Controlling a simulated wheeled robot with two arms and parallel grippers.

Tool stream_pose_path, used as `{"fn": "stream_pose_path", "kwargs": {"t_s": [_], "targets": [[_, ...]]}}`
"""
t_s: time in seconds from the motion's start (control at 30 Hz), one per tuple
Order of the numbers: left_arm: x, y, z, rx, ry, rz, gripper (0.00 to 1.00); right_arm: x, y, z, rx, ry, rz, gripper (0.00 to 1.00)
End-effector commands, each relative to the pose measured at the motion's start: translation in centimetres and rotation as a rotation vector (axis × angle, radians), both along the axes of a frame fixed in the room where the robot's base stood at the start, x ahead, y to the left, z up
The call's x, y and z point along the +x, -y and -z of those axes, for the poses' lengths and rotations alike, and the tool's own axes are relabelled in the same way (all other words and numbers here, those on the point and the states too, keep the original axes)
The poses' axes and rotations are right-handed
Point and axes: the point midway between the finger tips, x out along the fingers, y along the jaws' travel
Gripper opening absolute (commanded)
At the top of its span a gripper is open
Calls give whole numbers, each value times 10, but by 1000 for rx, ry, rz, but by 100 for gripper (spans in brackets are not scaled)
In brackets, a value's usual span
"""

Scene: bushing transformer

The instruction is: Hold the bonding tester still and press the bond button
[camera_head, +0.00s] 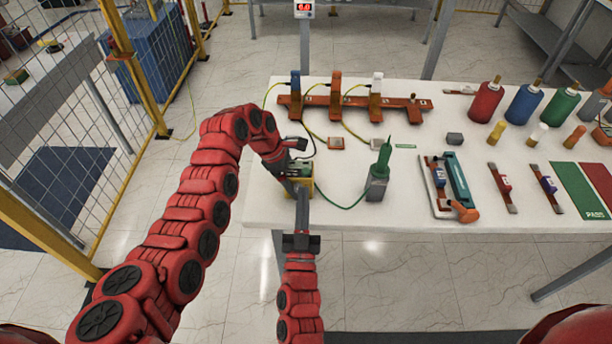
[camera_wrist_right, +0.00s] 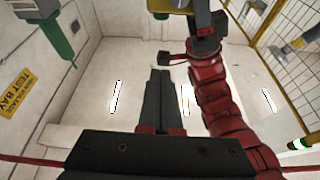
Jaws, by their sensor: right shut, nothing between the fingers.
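The bonding tester (camera_head: 301,187), a small yellow and green box, stands at the left front edge of the white table. A green lead runs from it to a green probe (camera_head: 382,160) standing upright in a grey holder. My left gripper (camera_head: 287,163) is at the tester's left and back side, and I cannot tell whether its jaws touch it. My right gripper (camera_head: 302,192) is shut and empty, its fingers pointing at the tester's near side. The bond button cannot be made out.
A yellow fence (camera_head: 135,70) stands left.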

Motion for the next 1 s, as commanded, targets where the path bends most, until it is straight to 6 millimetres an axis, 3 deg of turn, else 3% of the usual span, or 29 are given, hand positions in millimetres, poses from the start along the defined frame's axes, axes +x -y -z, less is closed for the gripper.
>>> {"fn": "stream_pose_path", "kwargs": {"t_s": [0.13, 0.57, 0.77, 1.0], "targets": [[0, 0, 0, 0, 0, 0, 0, -13, 2, 15, -22, -15, 5, 0], [0, 0, -1, 0, 1, 0, 0, -9, 3, 13, -22, -13, 7, 0], [0, 0, -1, 0, 1, 0, 0, 19, 6, 1, -22, -8, 9, 0], [0, 0, -1, 0, 1, 0, 0, 68, 10, -18, -20, -9, 9, 0]]}}
